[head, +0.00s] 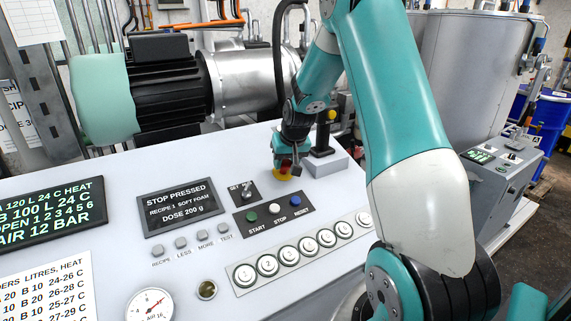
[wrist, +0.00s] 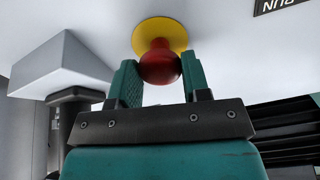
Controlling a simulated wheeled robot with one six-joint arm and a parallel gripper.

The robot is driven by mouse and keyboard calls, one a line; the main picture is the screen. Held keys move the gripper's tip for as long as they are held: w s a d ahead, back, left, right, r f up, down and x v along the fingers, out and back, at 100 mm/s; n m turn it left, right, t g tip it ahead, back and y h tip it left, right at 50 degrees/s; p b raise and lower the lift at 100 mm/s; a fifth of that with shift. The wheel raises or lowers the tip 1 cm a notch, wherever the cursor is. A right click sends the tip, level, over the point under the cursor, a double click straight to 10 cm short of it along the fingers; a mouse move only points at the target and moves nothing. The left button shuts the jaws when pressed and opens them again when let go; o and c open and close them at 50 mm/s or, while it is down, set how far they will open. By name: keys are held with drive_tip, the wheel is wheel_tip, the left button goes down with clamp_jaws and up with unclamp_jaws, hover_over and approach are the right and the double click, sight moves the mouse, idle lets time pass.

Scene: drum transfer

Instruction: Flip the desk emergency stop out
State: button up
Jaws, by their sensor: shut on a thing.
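The emergency stop is a red mushroom button on a yellow disc on the sloping desk top. In the head view its yellow disc (head: 291,171) shows beside and below my gripper (head: 284,166), which covers most of the button. In the wrist view the red button (wrist: 160,66) sits between my two green fingers (wrist: 160,80), with the yellow disc (wrist: 158,32) behind it. My gripper is shut on the red button. A dark display (head: 178,205) on the desk reads STOP PRESSED, RECIPE 1 SOFT FOAM, DOSE 200 g.
A grey block with a dark post and yellow top (head: 325,150) stands close right of my gripper. A SET/RUN switch (head: 246,190), start, stop and reset buttons (head: 275,211) and a row of numbered buttons (head: 300,250) lie nearer. A motor (head: 160,90) stands behind the desk.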

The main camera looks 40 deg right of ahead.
drive_tip(key=shift+r, duration=0.15)
drive_tip(key=o, duration=1.3)
drive_tip(key=b+v, duration=0.4)
drive_tip(key=v, duration=1.3)
drive_tip(key=shift+s+r, duration=0.1)
drive_tip(key=shift+r, duration=0.15)
